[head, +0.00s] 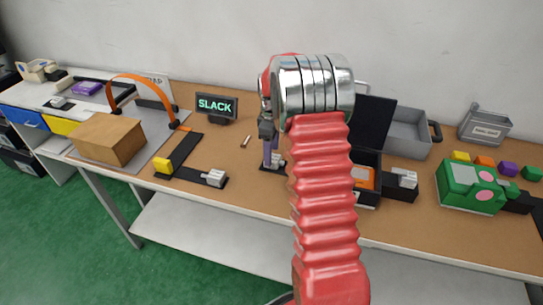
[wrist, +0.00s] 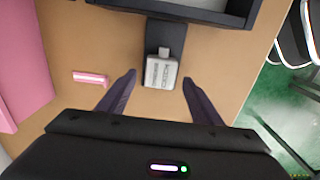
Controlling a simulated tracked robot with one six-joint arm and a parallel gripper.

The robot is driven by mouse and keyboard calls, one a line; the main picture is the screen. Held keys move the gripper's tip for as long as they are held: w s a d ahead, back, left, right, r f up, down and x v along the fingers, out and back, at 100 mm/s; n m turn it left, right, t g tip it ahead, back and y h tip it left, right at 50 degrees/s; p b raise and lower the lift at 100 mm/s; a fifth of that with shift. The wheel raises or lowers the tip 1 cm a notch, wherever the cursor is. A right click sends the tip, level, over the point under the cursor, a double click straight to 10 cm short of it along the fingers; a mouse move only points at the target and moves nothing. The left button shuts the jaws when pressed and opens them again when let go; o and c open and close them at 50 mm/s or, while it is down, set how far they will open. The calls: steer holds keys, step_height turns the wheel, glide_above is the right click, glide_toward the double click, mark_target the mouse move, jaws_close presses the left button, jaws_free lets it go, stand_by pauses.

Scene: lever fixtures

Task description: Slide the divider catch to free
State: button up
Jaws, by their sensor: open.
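In the wrist view a grey catch block (wrist: 161,72) with an unreadable label sits on a black rail (wrist: 166,34) that runs up to a black-framed tray (wrist: 185,8). My gripper (wrist: 158,78) is open, with one dark finger on each side of the block and a visible gap to both. I cannot tell their height above it. In the head view my gripper (head: 268,150) points down near a small grey block (head: 279,160) on a dark base, partly hidden by my red arm. I cannot read which catch is the divider's.
Other grey blocks sit on black rails, at left (head: 215,178) and at right (head: 404,178).

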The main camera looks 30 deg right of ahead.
step_height(320, 180, up, 11)
steer(key=shift+f, duration=0.15)
stand_by(0.7)
